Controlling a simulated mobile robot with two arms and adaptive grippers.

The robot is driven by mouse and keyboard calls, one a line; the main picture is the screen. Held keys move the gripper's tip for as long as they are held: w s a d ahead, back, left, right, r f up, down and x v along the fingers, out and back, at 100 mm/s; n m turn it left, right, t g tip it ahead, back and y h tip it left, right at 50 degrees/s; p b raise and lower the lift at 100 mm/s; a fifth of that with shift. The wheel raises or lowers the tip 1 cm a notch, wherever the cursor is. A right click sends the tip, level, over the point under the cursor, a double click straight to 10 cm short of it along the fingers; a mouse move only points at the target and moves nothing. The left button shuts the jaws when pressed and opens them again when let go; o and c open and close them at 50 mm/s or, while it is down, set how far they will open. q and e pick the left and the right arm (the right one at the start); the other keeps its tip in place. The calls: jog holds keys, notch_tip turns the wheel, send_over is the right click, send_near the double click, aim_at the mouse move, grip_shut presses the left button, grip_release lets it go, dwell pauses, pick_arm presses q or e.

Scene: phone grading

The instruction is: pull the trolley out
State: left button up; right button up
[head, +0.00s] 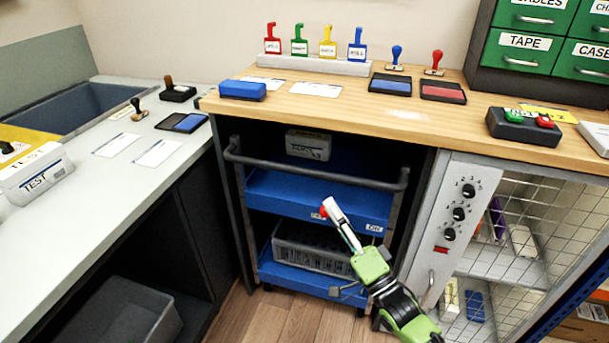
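The trolley has two blue shelves and stands in the bay under the wooden bench. Its upper shelf (300,195) and its grey handle bar (310,174) face me. A grey crate (312,250) sits on the lower shelf. My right gripper (335,213) comes up from the lower right on a green and black arm, in front of the trolley's right half and below the handle bar. It looks apart from the bar, with a pale, narrow end and a red spot. I cannot tell whether its fingers are open or shut. My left gripper is out of view.
A mesh-fronted cabinet (462,211) stands close on the bay's right. A grey counter (100,190) with a dark bin (120,318) below is on the left. Stamps and pads cover parts of the wooden bench (345,115). Some wooden floor (275,318) is clear before the trolley.

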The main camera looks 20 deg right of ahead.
aim_at(310, 175)
jog(key=x, duration=1.1)
jog(key=shift+b, duration=0.35)
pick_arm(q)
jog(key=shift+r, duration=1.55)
pick_arm(e)
jog(key=shift+w+a+r, duration=0.15)
jog(key=shift+w+a, duration=0.05)
jog(key=shift+w, duration=0.35)
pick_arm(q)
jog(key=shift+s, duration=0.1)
pick_arm(e)
grip_shut()
